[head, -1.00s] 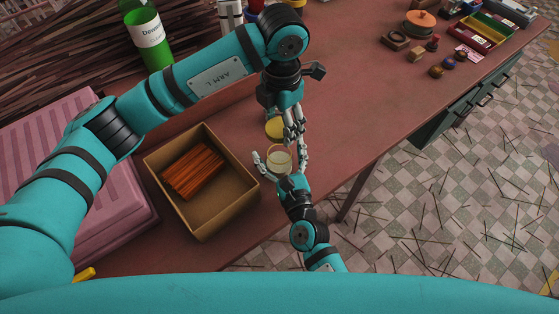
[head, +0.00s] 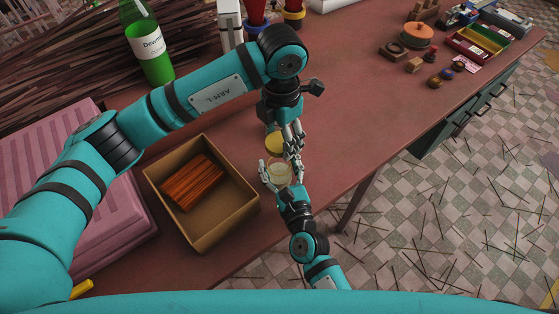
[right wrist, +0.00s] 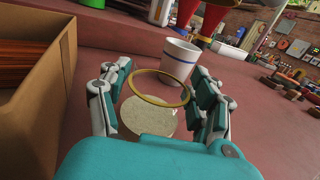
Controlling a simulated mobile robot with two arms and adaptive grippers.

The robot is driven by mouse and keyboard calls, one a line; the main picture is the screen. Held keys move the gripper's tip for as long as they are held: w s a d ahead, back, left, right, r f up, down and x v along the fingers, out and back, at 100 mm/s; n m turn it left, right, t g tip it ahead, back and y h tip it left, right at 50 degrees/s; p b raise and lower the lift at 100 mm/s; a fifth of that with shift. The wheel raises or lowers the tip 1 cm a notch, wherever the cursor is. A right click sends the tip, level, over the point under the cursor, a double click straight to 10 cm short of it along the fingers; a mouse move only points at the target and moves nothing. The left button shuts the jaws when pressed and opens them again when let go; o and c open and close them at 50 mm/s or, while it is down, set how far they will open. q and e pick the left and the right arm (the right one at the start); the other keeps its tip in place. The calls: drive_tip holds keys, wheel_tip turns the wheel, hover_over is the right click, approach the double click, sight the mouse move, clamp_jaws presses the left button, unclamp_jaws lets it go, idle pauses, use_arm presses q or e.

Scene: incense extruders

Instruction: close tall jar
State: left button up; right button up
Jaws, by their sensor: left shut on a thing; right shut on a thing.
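The tall jar (head: 279,173) is a clear glass jar with pale contents, held between the fingers of my right gripper (head: 277,177). In the right wrist view its gold rim (right wrist: 160,101) and the pale disc inside (right wrist: 143,122) sit between both fingers (right wrist: 158,105). The mouth looks uncovered there. My left gripper (head: 291,147) comes down from above, just beyond the jar, shut on a round yellow lid (head: 274,144). The fingers partly hide the lid. The lid shows just behind the jar in the head view; the exact height gap is unclear.
An open cardboard box (head: 228,222) with orange sticks stands left of the jar. A green bottle (head: 150,45) stands at the back left. A white cup with a blue stripe (right wrist: 178,62) stands beyond the jar.

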use_arm(q)
drive_tip(key=shift+f, duration=2)
drive_tip(key=shift+f, duration=0.9)
drive_tip(key=shift+s+f, duration=0.1)
drive_tip(key=shift+f, duration=0.3)
drive_tip(key=shift+c, duration=0.3)
drive_tip(key=shift+a+f, duration=0.1)
drive_tip(key=shift+f, duration=0.05)
drive_tip(key=shift+c, duration=0.4)
drive_tip(key=shift+o, duration=0.6)
drive_tip(key=shift+f, duration=0.45)
drive_tip(key=shift+r, duration=0.15)
